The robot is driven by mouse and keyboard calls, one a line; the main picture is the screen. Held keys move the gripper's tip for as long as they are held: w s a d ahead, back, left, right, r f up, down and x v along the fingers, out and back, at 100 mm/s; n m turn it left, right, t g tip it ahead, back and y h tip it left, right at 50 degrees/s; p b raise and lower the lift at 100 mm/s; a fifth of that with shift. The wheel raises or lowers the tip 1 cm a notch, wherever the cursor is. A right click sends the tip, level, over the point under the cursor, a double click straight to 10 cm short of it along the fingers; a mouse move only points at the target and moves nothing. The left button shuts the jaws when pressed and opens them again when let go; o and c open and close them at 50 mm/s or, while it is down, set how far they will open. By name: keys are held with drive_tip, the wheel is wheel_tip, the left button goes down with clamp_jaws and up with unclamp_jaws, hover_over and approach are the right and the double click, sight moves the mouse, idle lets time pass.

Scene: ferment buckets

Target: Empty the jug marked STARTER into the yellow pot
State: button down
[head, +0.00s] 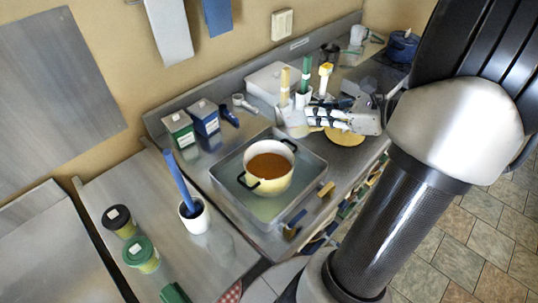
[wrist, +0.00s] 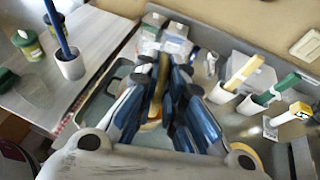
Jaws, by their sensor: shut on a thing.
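The yellow pot (head: 269,172), pale yellow with dark handles, stands in a grey metal tray and holds orange-brown liquid. My gripper (head: 308,117) is to the right of the pot and above the counter. In the wrist view my gripper (wrist: 166,68) is shut on a narrow tan piece (wrist: 158,78), which looks like a handle. A pale, translucent vessel (head: 296,127) shows at the fingertips in the head view, likely the jug. I cannot read any STARTER mark, and the fingers hide much of the held thing. A bit of the pot's yellow shows beneath the fingers.
The metal tray (head: 228,192) holds water around the pot. White holders with a tan, a green (head: 305,75) and a yellow-topped handle (head: 325,75) stand behind my gripper. Green (head: 178,131) and blue cartons (head: 205,118) stand behind the tray. A white cup (head: 194,216) holds a blue-handled tool.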

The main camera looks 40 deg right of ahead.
wheel_tip(320, 180, up, 4)
drive_tip(key=shift+s+f+t+p, duration=0.1)
drive_tip(key=shift+t+p, duration=0.5)
drive_tip(key=shift+p, duration=0.05)
drive_tip(key=shift+f, duration=0.1)
drive_tip(key=s+t, duration=0.1)
drive_tip(key=s+a+r+t+b, duration=0.1)
drive_tip(key=s+a+y, duration=0.1)
drive_tip(key=s, duration=0.1)
drive_tip(key=shift+s+a+r+t, duration=0.1)
drive_tip(key=shift+a+r+t, duration=0.15)
drive_tip(key=shift+t, duration=0.15)
idle(0.7)
wheel_tip(320, 180, up, 5)
drive_tip(key=p, duration=0.5)
